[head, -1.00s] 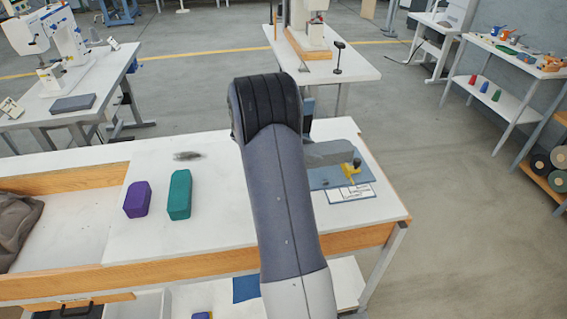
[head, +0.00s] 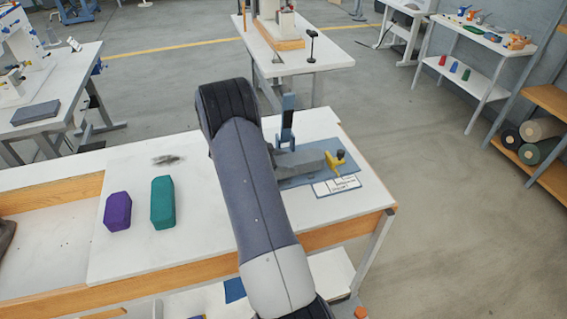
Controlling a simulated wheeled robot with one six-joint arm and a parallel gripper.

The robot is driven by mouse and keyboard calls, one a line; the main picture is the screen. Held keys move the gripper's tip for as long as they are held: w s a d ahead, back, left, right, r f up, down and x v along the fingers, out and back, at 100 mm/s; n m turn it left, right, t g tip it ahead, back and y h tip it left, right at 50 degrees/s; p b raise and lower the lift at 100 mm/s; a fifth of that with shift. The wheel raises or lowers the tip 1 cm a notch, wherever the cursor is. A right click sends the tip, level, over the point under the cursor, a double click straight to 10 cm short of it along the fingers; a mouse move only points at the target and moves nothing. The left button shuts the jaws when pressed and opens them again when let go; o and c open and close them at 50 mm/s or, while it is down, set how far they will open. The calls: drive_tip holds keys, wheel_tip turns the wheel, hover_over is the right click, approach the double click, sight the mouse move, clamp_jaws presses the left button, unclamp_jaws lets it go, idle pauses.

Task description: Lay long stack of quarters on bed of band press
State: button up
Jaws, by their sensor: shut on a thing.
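A purple block (head: 118,211) and a longer teal block (head: 163,203) lie on the white table (head: 210,245) left of my arm. A small dark item (head: 166,159) lies behind them. A white card (head: 337,187) lies at the plate's front. The table's right edge is close to the press.

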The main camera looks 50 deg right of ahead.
drive_tip(key=shift+f, duration=0.6)
drive_tip(key=shift+f, duration=0.1)
drive_tip(key=o, duration=1.3)
drive_tip(key=shift+c, duration=0.2)
drive_tip(key=b+v, duration=0.2)
drive_tip(key=v, duration=1)
